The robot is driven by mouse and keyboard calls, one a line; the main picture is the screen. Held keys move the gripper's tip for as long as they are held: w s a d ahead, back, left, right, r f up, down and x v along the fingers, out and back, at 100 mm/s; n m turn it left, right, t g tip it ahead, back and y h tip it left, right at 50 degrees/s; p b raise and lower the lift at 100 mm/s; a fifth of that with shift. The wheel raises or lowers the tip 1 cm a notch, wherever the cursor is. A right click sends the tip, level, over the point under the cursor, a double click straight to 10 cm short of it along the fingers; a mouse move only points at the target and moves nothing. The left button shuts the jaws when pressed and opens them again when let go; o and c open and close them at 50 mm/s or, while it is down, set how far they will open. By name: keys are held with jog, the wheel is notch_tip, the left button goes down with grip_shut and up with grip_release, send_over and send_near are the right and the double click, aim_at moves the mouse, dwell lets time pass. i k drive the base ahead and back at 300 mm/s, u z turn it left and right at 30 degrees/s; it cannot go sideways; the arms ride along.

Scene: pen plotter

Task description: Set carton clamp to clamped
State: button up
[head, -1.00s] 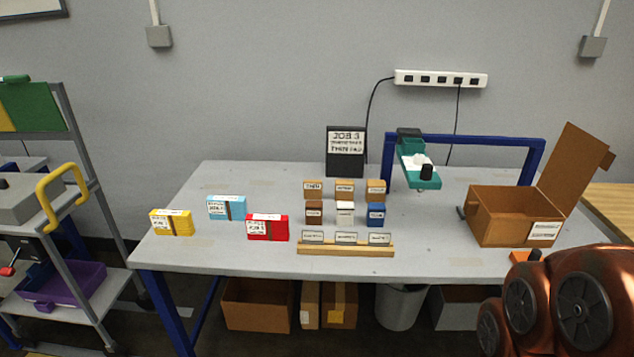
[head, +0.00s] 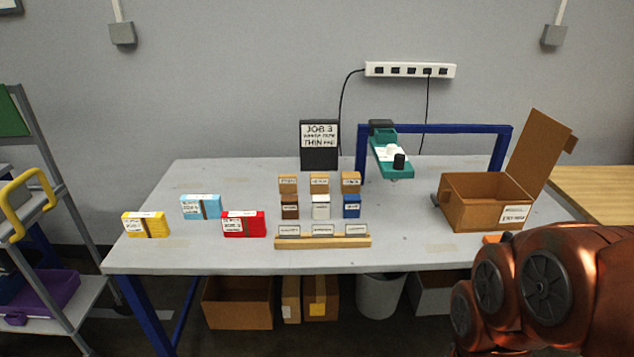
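An open cardboard carton (head: 468,211) stands at the right end of the grey table, its tall flap raised at the right. A small dark lever-like part (head: 435,199) sits at the carton's left side; I cannot tell whether it is the clamp or how it is set. A small orange part (head: 494,238) shows at the carton's front, partly hidden behind my copper-coloured arm. My arm fills the lower right of the head view. My gripper is not in view.
A teal plotter head (head: 389,160) hangs on a blue frame (head: 450,128) left of the carton. Several small blocks, a wooden rack (head: 322,241), and yellow, blue and red packs (head: 244,224) stand on the table (head: 200,258). A grey cart (head: 45,290) is at the left.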

aim_at(505, 236)
jog(key=z, duration=0.15)
jog(key=i, duration=0.4)
jog(key=u, duration=0.25)
